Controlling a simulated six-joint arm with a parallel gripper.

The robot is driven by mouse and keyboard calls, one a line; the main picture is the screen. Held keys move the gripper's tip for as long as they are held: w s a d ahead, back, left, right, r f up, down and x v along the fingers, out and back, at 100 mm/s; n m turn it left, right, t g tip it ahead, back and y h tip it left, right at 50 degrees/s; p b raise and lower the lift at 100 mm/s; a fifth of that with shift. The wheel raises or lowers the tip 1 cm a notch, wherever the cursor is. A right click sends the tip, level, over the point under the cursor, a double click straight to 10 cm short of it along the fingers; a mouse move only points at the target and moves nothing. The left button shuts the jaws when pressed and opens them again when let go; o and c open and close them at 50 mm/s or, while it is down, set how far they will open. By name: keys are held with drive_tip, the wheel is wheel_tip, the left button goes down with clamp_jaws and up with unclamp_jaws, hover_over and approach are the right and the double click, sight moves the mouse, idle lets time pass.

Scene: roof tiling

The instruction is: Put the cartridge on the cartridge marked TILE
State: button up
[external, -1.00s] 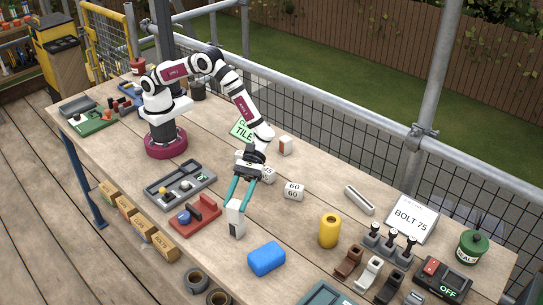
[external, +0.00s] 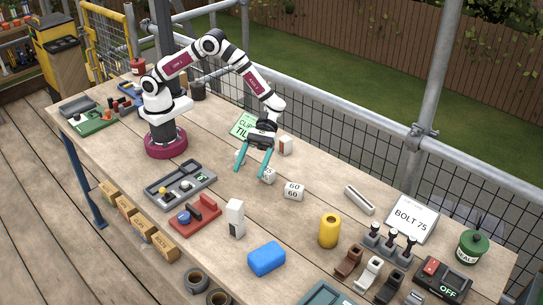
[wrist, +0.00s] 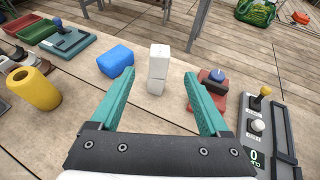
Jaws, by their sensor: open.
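Two white cartridges stand as an upright stack (external: 236,218) on the bench, next to the red holder. In the wrist view the stack (wrist: 158,68) shows a seam between its upper and lower blocks; no TILE marking is readable on it. My gripper (external: 252,173) is open and empty, raised behind the stack and apart from it. In the wrist view the stack stands beyond the gap between my teal fingertips (wrist: 159,79). Another white block (external: 268,175) is partly behind my right finger in the external view.
A white block marked 60 (external: 293,192) and an orange-sided block (external: 285,145) stand nearby. A green TILE sign (external: 245,123) lies behind my gripper.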

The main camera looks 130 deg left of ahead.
drive_tip(key=s+d+r+m+g+y, duration=0.35)
drive_tip(key=s+m, duration=0.35)
drive_tip(key=s, duration=0.3)
drive_tip(key=s+d+r+m+g+y, duration=0.2)
drive_tip(key=s+r+m+g, duration=0.15)
drive_tip(key=s+m, duration=0.45)
drive_tip(key=s+a+m+t+y, duration=0.1)
drive_tip(key=s+a+m+y, duration=0.3)
drive_tip(key=s, duration=0.5)
drive_tip(key=s+a+m+y, duration=0.4)
drive_tip(key=s+a+m, duration=0.1)
drive_tip(key=s+m, duration=0.3)
drive_tip(key=shift+s+m+t+y, duration=0.35)
drive_tip(key=shift+m+t, duration=0.05)
drive_tip(key=shift+m, duration=0.2)
drive_tip(key=shift+r, duration=0.1)
